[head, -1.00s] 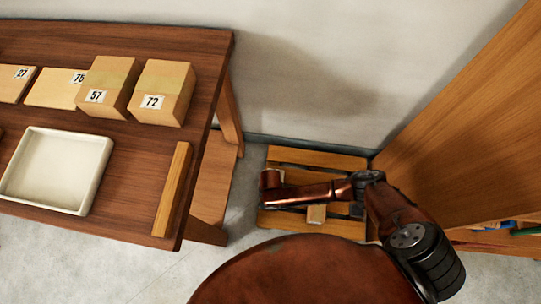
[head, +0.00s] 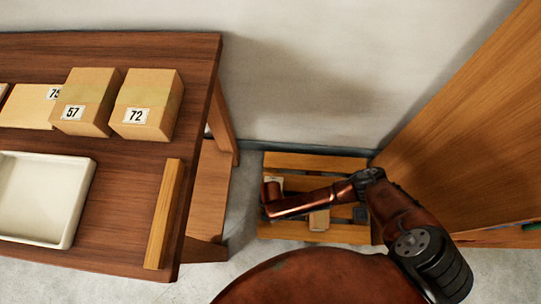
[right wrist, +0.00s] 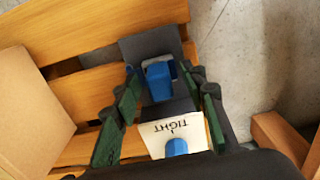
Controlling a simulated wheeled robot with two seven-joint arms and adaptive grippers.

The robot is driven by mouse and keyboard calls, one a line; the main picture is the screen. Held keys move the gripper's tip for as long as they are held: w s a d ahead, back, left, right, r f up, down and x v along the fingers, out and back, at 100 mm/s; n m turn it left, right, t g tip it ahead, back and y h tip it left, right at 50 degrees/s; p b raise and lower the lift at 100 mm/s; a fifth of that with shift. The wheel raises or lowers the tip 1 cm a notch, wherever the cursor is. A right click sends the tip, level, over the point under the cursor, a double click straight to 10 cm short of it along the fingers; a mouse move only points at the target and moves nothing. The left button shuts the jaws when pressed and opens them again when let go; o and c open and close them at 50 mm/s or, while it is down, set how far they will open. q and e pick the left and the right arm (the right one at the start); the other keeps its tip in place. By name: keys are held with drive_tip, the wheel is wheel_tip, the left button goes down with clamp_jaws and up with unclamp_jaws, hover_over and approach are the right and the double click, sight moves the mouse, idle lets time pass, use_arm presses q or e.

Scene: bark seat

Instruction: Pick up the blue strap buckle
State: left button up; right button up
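The blue strap buckle (right wrist: 159,82) sits on a dark strap (right wrist: 150,47) that runs across wooden slats, in the right wrist view. My right gripper (right wrist: 166,92) is open, its green-padded fingers on either side of the buckle with gaps showing. Nothing is held. A white card (right wrist: 160,130) printed "TIGHT" with an arrow lies nearer the wrist, and a second blue piece (right wrist: 176,147) shows over it. In the head view my right arm reaches over the slatted wooden seat (head: 330,163) and hides the buckle. My left gripper is not in view.
A small box (head: 319,219) sits on the seat; the right wrist view shows a large tan box face (right wrist: 35,110) at left. A dark wooden table (head: 125,210) with boxes and a white tray (head: 70,215) stands left. A wooden panel (head: 470,130) stands right.

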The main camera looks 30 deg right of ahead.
drive_tip(key=shift+c, duration=0.4)
clamp_jaws()
drive_tip(key=shift+r, duration=0.15)
